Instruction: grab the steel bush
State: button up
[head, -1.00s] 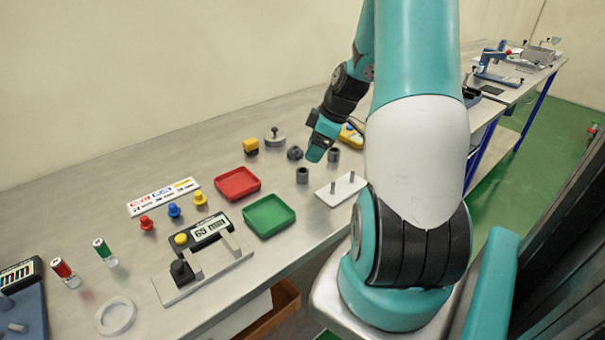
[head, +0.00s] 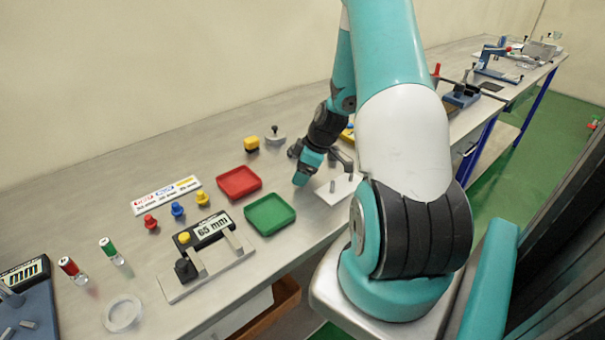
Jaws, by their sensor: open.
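No grey bush shows clearly in the head view now. The spot where a short grey, bush-like cylinder with a dark bore stood is covered by my gripper (head: 301,180). My gripper points down, low over the table, just left of the white plate with pegs (head: 325,197). Its jaws are open, but the fingertips are too small to make out. Whether the cylinder is between or beside them cannot be told. A dark grey shape (head: 343,158) shows right of my wrist, partly covered; I cannot tell if it is a second such cylinder.
A red tray (head: 240,196) and a green tray (head: 292,218) lie left of my gripper. A yellow block (head: 251,144) and a grey knobbed lid (head: 275,138) stand behind. A gauge fixture (head: 245,252) is nearer.

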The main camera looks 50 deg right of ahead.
jog(key=c, duration=1.1)
jog(key=shift+r, duration=0.15)
